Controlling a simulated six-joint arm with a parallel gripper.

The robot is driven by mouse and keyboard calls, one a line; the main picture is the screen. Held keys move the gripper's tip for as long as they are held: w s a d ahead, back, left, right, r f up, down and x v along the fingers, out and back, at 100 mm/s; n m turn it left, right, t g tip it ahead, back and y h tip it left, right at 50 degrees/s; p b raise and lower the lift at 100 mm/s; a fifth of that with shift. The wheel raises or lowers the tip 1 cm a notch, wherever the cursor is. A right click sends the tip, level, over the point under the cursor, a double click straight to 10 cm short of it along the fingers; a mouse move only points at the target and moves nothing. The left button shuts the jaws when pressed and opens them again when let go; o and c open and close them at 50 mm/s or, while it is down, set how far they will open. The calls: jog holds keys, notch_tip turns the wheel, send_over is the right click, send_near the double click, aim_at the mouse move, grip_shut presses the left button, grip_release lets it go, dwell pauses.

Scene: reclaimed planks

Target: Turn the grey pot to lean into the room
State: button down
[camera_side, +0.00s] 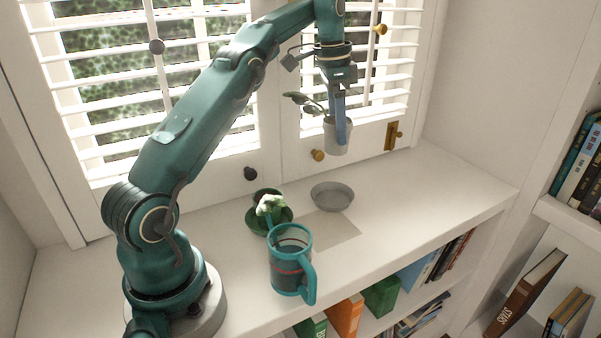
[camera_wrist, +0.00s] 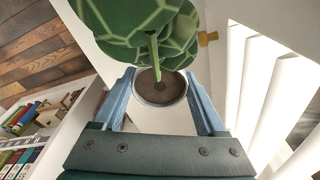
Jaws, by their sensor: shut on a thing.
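My gripper (camera_side: 341,128) is shut on the grey pot (camera_side: 331,138) and holds it upright in the air, above the sill and in front of the shutters. A blue finger crosses the pot's near side. In the wrist view, the pot (camera_wrist: 160,101) sits between both fingers, with dark soil and a green stem. Its plant (camera_side: 305,102) leans out to the left in the side view. Its large patterned leaves (camera_wrist: 135,25) fill the top of the wrist view. A round grey saucer (camera_side: 332,196) lies empty on the sill below.
A teal mug (camera_side: 287,262) stands near the sill's front edge. Shutter knobs (camera_side: 317,155) jut out nearby. The sill's right end (camera_side: 440,190) is clear.

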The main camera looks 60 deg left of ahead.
jog(key=shift+w+a, duration=0.1)
jog(key=shift+w, duration=0.1)
dwell(0.4)
jog(key=shift+f, duration=0.2)
jog(key=shift+w+a+f+n, duration=0.2)
jog(key=shift+w+f+n, duration=0.15)
jog(key=shift+f, duration=0.1)
jog(key=shift+w+a+f+n, duration=0.15)
jog(key=shift+w+f+n, duration=0.05)
jog(key=shift+f+n, duration=0.2)
jog(key=shift+f, duration=0.1)
jog(key=shift+w+a+f+n, duration=0.1)
jog(key=shift+w+f+n, duration=0.15)
jog(key=shift+f, duration=0.25)
jog(key=shift+f, duration=0.45)
jog(key=shift+n+y, duration=0.3)
jog(key=shift+n, duration=0.6)
jog(key=shift+s+d+f, duration=0.2)
jog(key=shift+s+f, duration=0.15)
jog(key=shift+f, duration=0.55)
jog(key=shift+s+d+f, duration=0.15)
jog(key=shift+s+f, duration=0.15)
jog(key=shift+f, duration=0.55)
jog(key=shift+s+d+f, duration=0.2)
jog(key=shift+s+f, duration=0.15)
jog(key=shift+f, duration=1.95)
